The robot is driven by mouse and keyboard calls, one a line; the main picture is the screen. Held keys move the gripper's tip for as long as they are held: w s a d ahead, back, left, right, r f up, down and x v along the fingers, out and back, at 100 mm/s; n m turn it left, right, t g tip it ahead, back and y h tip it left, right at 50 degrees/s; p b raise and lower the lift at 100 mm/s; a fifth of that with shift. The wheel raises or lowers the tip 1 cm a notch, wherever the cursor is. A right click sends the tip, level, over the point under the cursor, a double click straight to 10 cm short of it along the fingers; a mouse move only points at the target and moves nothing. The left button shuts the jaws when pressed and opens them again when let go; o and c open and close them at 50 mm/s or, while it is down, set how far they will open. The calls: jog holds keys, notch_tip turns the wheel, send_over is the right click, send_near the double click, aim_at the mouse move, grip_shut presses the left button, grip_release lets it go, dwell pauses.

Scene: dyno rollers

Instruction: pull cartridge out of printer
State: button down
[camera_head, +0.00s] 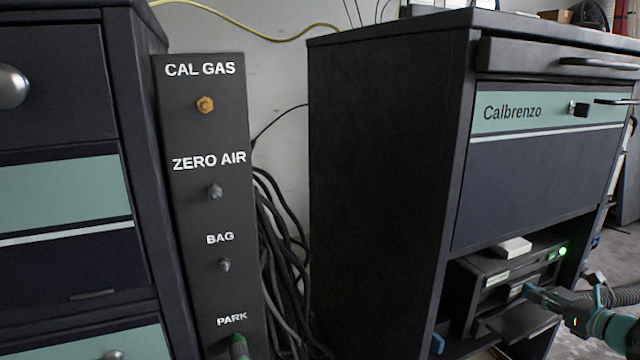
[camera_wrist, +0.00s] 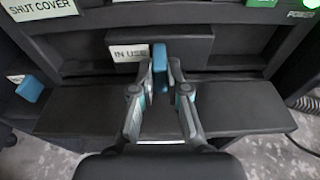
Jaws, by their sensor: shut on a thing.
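The printer (camera_head: 478,275) is a black box on the lower shelf of the dark cabinet at right, with a green light on its front. In the wrist view the cartridge (camera_wrist: 202,50) sits in the printer's front slot, beside an "IN USE" label (camera_wrist: 128,54). A blue tab (camera_wrist: 159,58) stands out from the cartridge's front. My gripper (camera_wrist: 160,85) is shut on this tab, one finger on each side. In the head view my gripper (camera_head: 535,294) is at the printer's front, and the cartridge is mostly hidden there.
A dark tray or flap (camera_wrist: 75,113) extends below the slot. The "Calbrenzo" cabinet front (camera_head: 540,165) is above the printer. A hose (camera_head: 622,296) lies beyond my arm.

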jog(key=c, duration=1.1)
grip_release()
jog(key=shift+s, duration=0.1)
